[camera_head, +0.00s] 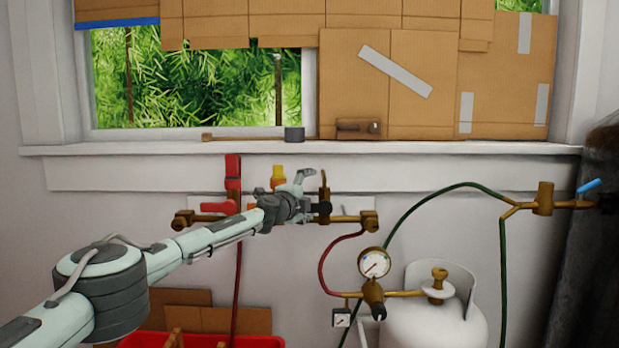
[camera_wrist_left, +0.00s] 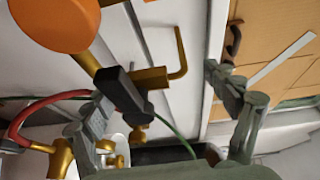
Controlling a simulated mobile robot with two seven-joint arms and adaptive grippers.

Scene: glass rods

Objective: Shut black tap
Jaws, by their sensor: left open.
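The black tap (camera_head: 323,208) is a short dark handle on the brass pipe, near the pipe's right end. In the left wrist view the black tap (camera_wrist_left: 122,91) lies slanting across the brass fitting (camera_wrist_left: 150,78). My left gripper (camera_head: 310,195) is open, just left of the black tap. In the left wrist view my left gripper (camera_wrist_left: 158,95) has its two fingers spread wide, with the black tap near the left finger. I cannot tell whether they touch. My forearm and hand hide the middle of the pipe. My right gripper is not in view.
A red tap (camera_head: 232,172) and a yellow tap (camera_head: 278,175) stand along the same pipe. A round orange part (camera_wrist_left: 55,20) is close in the wrist view. A pressure gauge (camera_head: 374,263) and a white gas tank (camera_head: 440,315) are below right. The window sill (camera_head: 400,149) runs above.

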